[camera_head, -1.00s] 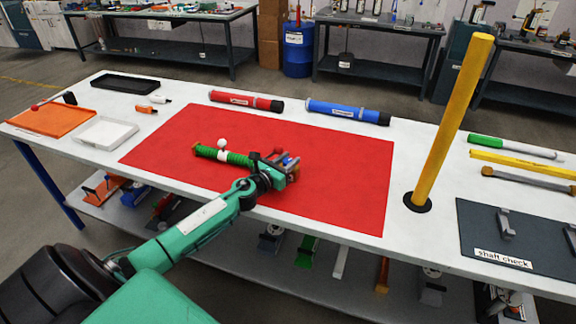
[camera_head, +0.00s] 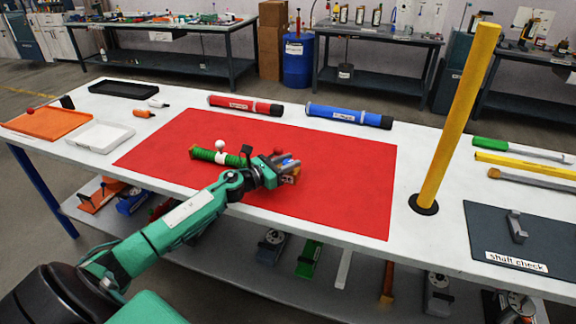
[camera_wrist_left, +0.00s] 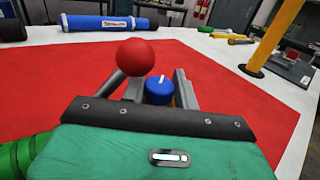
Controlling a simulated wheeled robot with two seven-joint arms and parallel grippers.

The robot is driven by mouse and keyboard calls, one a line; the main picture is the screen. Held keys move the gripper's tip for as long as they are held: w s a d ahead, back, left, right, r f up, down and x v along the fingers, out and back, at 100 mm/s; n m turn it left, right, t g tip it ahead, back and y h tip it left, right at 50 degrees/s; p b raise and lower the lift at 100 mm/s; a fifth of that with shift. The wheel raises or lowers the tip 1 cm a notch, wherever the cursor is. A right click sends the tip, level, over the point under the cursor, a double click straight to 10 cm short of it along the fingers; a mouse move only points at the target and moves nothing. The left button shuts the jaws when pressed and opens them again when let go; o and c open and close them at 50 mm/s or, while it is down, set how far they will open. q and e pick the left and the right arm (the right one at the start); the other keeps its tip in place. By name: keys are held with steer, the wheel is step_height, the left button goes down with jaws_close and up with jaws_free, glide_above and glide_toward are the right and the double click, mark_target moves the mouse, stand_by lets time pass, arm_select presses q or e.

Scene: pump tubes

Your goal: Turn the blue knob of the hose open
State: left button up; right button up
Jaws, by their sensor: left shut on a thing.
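The green ribbed hose (camera_head: 212,156) lies on the red mat (camera_head: 330,190), with a white band and a white ball (camera_head: 220,144) at its left part. My left gripper (camera_head: 286,166) is at the hose's right end and hides much of it. In the left wrist view, the blue knob (camera_wrist_left: 160,93) with a white mark on top sits between the two fingers, which are shut on it. A red ball (camera_wrist_left: 136,57) stands just left of the knob, and it also shows in the head view (camera_head: 278,152). The right gripper is out of view.
A red tube (camera_head: 245,105) and a blue tube (camera_head: 349,115) lie behind the mat. A yellow post (camera_head: 459,118) stands at the right, beside the dark shaft check mat (camera_head: 520,235). Orange (camera_head: 48,124) and white (camera_head: 100,132) trays are at the left. The mat's right part is clear.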

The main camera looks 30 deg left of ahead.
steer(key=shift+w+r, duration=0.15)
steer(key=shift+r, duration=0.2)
arm_select(q)
steer(key=o, duration=1)
steer(key=shift+c, duration=0.2)
steer(key=shift+s, duration=0.1)
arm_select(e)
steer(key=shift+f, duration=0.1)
arm_select(q)
steer(key=shift+s+a, duration=0.2)
steer(key=shift+s, duration=0.05)
steer(key=b+v, duration=0.2)
steer(key=v, duration=0.9)
steer(key=shift+s+a, duration=0.15)
steer(key=shift+s, duration=0.2)
steer(key=shift+s+a, duration=0.25)
steer(key=shift+s, duration=0.3)
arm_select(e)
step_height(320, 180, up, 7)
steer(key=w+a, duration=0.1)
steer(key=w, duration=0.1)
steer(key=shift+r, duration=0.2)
